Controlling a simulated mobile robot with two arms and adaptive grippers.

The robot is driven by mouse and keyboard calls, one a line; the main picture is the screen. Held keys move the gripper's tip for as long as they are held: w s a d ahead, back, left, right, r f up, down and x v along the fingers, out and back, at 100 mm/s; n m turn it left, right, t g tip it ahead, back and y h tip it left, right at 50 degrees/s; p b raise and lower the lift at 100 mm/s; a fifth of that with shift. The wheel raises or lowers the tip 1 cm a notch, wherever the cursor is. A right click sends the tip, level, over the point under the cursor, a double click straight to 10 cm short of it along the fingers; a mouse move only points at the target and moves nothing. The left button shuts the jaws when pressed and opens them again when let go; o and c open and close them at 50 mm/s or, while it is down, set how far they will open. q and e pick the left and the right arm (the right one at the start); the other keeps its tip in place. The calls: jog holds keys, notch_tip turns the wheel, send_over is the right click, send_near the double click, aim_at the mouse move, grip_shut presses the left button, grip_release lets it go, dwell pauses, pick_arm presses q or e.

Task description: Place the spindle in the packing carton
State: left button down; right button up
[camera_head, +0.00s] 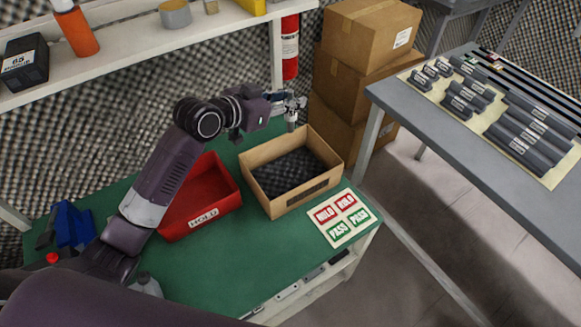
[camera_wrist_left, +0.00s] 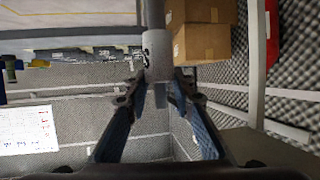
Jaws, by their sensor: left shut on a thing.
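My left gripper (camera_head: 291,104) is shut on the spindle (camera_head: 291,120), a small grey cylindrical part, just above the far right part of the packing carton. In the left wrist view the spindle (camera_wrist_left: 157,45) stands between the two fingers of the left gripper (camera_wrist_left: 158,90), a grey shaft with a wider collar. The packing carton (camera_head: 277,207) is an open cardboard box with dark foam inside, on the green bench. No other part shows inside it. Whether the spindle's lower end is below the rim, I cannot tell. My right gripper is not in view.
A red HOLD bin (camera_head: 222,200) stands left of the carton. A HOLD/PASS card (camera_head: 338,218) lies at the right front of the green bench (camera_head: 235,265). Stacked boxes (camera_head: 362,75), a fire extinguisher (camera_head: 290,45) and a shelf (camera_head: 150,52) are behind.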

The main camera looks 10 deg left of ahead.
pick_arm(q)
notch_tip(320, 180, down, 19)
jog(key=b, duration=0.1)
jog(key=shift+b, duration=0.3)
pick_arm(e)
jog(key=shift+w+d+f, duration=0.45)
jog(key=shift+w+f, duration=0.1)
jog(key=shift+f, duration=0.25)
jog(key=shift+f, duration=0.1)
pick_arm(q)
jog(key=shift+f+b, duration=0.5)
jog(key=shift+b, duration=0.25)
jog(key=c, duration=1.7)
grip_release()
jog(key=shift+o, duration=0.2)
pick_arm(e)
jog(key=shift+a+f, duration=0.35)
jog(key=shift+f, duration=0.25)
